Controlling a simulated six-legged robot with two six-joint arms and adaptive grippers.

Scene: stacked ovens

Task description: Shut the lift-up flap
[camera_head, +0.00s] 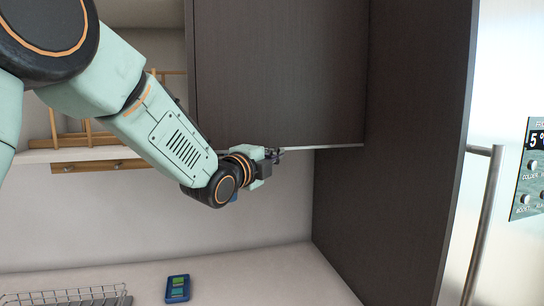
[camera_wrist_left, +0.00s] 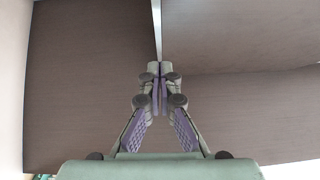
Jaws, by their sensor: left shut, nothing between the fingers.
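The lift-up flap (camera_head: 280,70) is a dark brown wood-grain panel of the wall cabinet in the upper middle of the head view. It hangs about upright, with a thin pale strip (camera_head: 325,147) along its lower edge. I cannot tell whether it is fully flush. My left gripper (camera_head: 279,154) is at this lower edge, partly hidden by its own wrist. In the left wrist view its fingers (camera_wrist_left: 160,72) are shut and empty, tips close to a pale line between brown surfaces. I cannot tell whether they touch. My right gripper is not in view.
A tall dark side panel (camera_head: 400,150) and a steel appliance with a bar handle (camera_head: 484,220) stand at the right. Below are a pale counter (camera_head: 240,285), a blue device (camera_head: 178,288) and a wire rack (camera_head: 70,297). A shelf with a wooden rack is behind my arm.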

